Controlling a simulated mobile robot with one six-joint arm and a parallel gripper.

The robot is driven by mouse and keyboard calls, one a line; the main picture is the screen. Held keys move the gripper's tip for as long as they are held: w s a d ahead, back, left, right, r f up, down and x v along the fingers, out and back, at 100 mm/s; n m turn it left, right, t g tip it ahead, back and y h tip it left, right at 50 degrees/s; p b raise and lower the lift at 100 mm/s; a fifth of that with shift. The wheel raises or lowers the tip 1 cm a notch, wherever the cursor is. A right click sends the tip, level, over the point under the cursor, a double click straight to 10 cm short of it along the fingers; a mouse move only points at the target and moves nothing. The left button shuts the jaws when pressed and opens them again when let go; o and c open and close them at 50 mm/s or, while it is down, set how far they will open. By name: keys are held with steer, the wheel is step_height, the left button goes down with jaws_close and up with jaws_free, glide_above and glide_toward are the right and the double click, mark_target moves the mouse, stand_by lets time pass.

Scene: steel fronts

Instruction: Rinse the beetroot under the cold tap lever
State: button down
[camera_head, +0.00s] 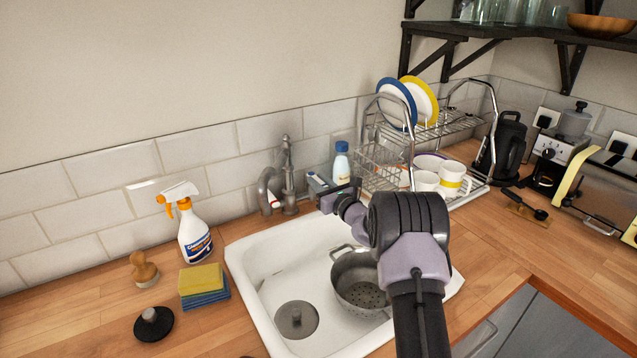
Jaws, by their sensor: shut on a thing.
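The metal tap (287,180) stands at the back rim of the white sink (258,262), with its spout curving to the left. Which part of it is the cold lever is too small to tell. My gripper (318,184) is just right of the tap, above the sink's back rim. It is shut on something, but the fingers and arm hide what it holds. I cannot see the beetroot anywhere in the view. Whether the gripper touches the tap is not clear.
A steel colander (352,272) sits in the sink under my arm, beside a round drain plug (296,318). A blue-capped bottle (341,163) and dish rack (390,160) stand behind. A spray bottle (192,232), sponges (203,284) and brush (144,270) are on the left counter.

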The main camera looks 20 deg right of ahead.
steer(key=shift+d+n+y, duration=0.25)
steer(key=shift+n+y, duration=0.45)
steer(key=shift+y, duration=0.4)
steer(key=c, duration=1.2)
jaws_free()
steer(key=shift+c, duration=0.2)
